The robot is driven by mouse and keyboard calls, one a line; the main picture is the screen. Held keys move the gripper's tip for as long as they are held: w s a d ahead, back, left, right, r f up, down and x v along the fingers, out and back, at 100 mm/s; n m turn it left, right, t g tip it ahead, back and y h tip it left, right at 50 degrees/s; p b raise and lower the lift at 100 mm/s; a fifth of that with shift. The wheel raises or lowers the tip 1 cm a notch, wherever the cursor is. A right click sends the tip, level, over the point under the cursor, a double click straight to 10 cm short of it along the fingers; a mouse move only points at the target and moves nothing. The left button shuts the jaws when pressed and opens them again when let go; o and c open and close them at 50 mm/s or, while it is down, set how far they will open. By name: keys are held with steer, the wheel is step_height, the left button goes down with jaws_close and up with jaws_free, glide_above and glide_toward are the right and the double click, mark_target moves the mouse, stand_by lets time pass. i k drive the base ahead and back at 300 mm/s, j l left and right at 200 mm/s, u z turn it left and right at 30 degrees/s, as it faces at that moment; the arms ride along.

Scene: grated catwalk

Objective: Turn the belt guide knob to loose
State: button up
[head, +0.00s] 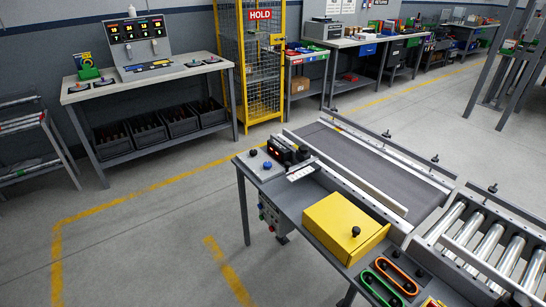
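A conveyor with a dark grey belt (365,160) runs across the right half of the head view, with pale guide rails along both sides. Small black knobs stand on the far rail, one near the middle (386,133) and one farther right (434,158). Another black knob (492,187) is near the rollers. A black knob (356,231) also shows at the yellow cover (338,226) in front of the belt. I cannot tell which is the belt guide knob, and no loose marking is readable. My gripper is not in view.
Metal rollers (490,240) continue at the right. Green and orange oval loops (395,275) lie on the front edge.

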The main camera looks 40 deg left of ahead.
mark_target(303, 149)
steer(key=u, duration=1.1)
steer(key=i+j+z, duration=0.1)
steer(key=j, duration=0.25)
steer(key=i+j+z, duration=0.15)
steer(key=i+j, duration=0.15)
steer(key=i+j+z, duration=0.1)
steer(key=j, duration=0.35)
steer(key=i+j+z, duration=0.1)
steer(key=j, duration=0.3)
steer(key=i+j+z, duration=0.15)
steer(key=j, duration=0.25)
steer(key=i+j+z, duration=0.1)
steer(key=j, duration=0.35)
steer(key=i+j+z, duration=0.15)
steer(key=j, duration=0.3)
